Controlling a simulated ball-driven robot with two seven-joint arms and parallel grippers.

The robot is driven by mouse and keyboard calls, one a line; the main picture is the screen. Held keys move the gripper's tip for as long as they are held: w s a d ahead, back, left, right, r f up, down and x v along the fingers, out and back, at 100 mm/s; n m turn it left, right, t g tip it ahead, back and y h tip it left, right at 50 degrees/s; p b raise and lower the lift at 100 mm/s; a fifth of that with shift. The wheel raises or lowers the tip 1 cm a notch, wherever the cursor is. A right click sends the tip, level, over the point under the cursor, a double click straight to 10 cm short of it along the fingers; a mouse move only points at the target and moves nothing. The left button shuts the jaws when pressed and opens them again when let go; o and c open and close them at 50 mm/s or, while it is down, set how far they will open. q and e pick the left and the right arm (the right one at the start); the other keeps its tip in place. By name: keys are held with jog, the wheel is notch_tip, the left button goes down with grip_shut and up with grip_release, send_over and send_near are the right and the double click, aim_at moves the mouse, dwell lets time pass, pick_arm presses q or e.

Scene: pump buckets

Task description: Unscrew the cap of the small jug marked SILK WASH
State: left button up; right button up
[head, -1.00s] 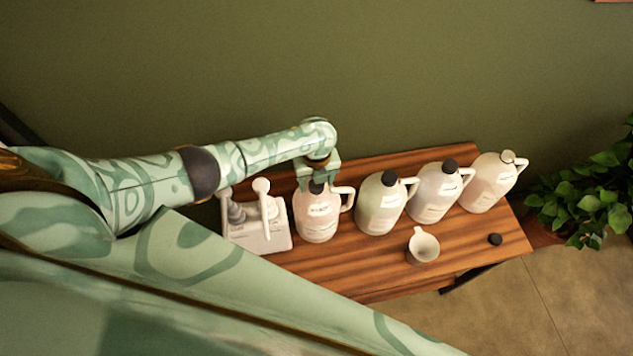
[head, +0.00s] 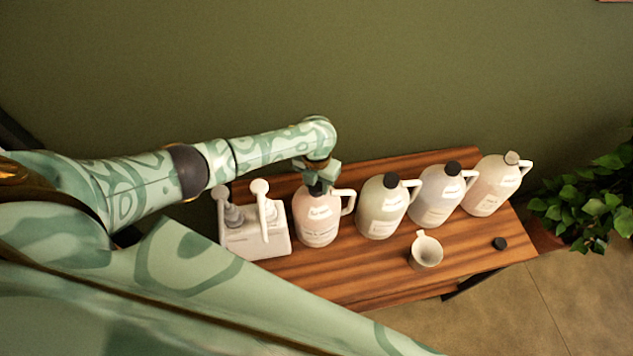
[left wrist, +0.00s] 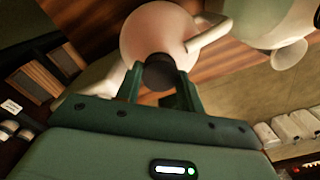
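Several pale jugs with side handles stand in a row on the wooden table. The labels are too small to read, so I cannot confirm which says SILK WASH. My left gripper (head: 320,180) points down over the leftmost, pinkish jug (head: 317,220). Its fingers stand on either side of that jug's dark cap (left wrist: 159,72) in the left wrist view and appear shut on it. The cap sits at the jug's neck; in the head view the gripper partly covers it. My right gripper is not in view.
A white holder with pumps (head: 257,238) stands close left of the jug. A greenish jug (head: 383,210) stands on its right. A small white spouted cup (head: 425,254) and a loose dark cap (head: 500,244) are on the table (head: 365,285). The rightmost jug (head: 490,187) has a pale top.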

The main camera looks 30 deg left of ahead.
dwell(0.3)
pick_arm(q)
jog(key=n+p, duration=0.1)
jog(key=n, duration=0.1)
jog(key=shift+r+n+p, duration=0.15)
jog(key=shift+n+p, duration=0.15)
jog(key=shift+p, duration=0.05)
jog(key=n+p, duration=0.2)
jog(key=n, duration=0.5)
jog(key=shift+n, duration=0.3)
jog(key=n, duration=0.4)
jog(key=shift+n, duration=0.4)
jog(key=o, duration=1.1)
